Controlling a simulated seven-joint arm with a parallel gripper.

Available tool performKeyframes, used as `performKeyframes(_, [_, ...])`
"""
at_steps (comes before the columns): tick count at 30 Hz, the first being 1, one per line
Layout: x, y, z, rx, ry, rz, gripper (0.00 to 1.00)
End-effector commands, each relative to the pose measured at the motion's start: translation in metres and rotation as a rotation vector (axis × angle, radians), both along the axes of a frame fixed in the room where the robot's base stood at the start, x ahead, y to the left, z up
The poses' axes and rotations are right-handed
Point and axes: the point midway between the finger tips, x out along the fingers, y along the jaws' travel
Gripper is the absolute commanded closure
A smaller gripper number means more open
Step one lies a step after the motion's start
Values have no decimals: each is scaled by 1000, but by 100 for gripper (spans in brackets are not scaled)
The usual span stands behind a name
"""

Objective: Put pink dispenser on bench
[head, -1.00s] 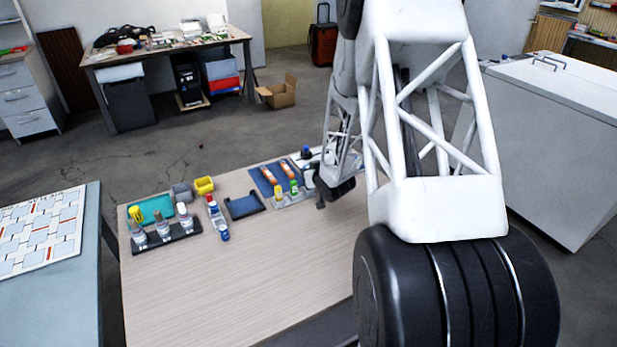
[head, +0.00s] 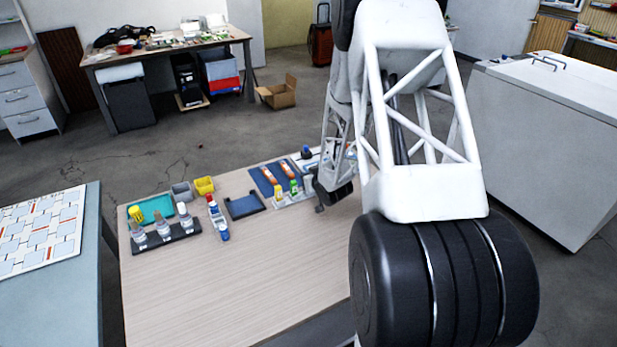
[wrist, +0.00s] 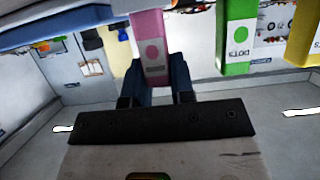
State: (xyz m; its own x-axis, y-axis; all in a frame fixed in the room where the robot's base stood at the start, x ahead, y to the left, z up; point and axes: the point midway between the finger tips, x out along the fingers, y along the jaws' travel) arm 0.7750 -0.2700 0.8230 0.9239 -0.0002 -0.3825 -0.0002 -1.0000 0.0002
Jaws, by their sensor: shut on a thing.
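The pink dispenser (wrist: 151,38) shows in the wrist view with a pink dot on a pale label. My gripper (wrist: 157,74) is shut on its end, with one dark finger on each side. In the head view my gripper (head: 319,207) is low over the right back part of the wooden bench (head: 230,280). My arm covers that area, and I cannot make out the pink dispenser there. Whether it touches the surface is unclear.
A green dispenser (wrist: 237,38) and a yellow one (wrist: 304,35) stand close to the right in the wrist view.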

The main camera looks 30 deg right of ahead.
Motion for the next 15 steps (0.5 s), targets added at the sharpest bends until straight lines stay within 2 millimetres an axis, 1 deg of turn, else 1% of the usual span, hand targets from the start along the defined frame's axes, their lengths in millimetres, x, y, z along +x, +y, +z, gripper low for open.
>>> performKeyframes(4, [0,0,-4,0,1,0,100])
performKeyframes(5, [0,0,-3,0,0,0,74])
performKeyframes(9, [0,0,-3,0,0,0,53])
performKeyframes(15, [0,0,-3,0,0,0,52])
